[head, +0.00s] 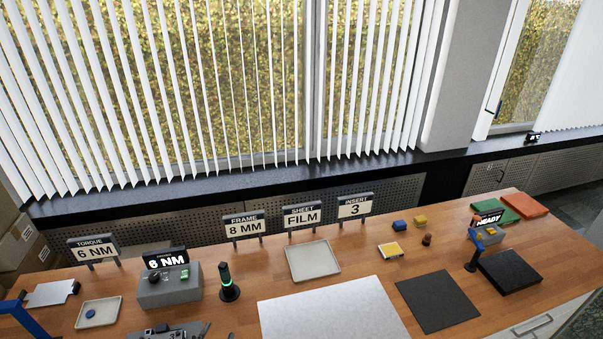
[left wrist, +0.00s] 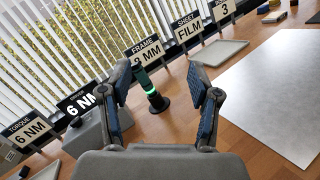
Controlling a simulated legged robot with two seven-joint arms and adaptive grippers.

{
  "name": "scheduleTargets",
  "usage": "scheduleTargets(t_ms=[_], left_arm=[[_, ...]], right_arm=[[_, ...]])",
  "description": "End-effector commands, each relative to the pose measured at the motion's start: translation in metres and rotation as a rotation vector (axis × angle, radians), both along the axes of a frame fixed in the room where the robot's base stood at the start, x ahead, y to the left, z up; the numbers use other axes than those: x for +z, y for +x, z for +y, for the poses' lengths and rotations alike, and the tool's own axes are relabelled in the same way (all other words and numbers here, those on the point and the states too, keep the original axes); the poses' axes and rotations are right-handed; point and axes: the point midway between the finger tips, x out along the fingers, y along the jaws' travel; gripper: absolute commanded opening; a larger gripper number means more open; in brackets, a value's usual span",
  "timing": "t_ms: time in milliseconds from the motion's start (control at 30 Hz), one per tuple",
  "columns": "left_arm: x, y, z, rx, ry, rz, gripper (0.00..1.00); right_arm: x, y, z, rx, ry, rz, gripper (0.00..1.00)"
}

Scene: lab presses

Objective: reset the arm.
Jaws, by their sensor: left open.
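My left gripper (left wrist: 162,92) is open and empty in the left wrist view, its two dark fingers with blue pads spread wide over the wooden table. Between the fingers, farther off, stands a black post with a green light band (left wrist: 150,92); it shows upright in the head view too (head: 228,284). In the head view only part of the left gripper (head: 178,331) shows at the bottom edge, left of the post. My right gripper is in neither view.
A grey box with a "6 NM" display (head: 168,287), a shallow tray (head: 313,260) and a white sheet (head: 332,312) lie around the post. Signs (head: 246,225) line the back. Right are a dark mat (head: 438,302) and a black block (head: 510,270).

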Motion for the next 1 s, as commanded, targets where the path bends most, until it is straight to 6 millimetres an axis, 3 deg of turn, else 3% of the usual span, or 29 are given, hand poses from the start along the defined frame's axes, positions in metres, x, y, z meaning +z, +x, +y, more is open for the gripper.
scheduleTargets(t_ms=[233, 400, 467, 600, 700, 1000], left_arm=[[-0.026, -0.035, -0.062, -0.218, 0.586, -0.024, 0.62], [-0.071, -0.081, -0.095, -0.469, 1.145, -0.057, 0.62], [-0.089, -0.102, -0.098, -0.579, 1.357, -0.070, 0.62], [-0.124, -0.145, -0.087, -0.826, 1.757, -0.086, 0.62], [-0.138, -0.170, -0.072, -0.982, 1.965, -0.088, 0.62], [-0.147, -0.233, -0.015, -1.423, 2.377, -0.040, 0.62]], right_arm=[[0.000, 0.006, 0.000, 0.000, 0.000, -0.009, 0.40], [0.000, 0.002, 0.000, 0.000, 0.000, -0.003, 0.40], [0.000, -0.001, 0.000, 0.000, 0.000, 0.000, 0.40], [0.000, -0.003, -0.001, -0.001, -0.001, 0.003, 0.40], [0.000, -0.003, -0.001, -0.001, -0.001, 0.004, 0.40], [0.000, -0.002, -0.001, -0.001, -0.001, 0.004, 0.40]])
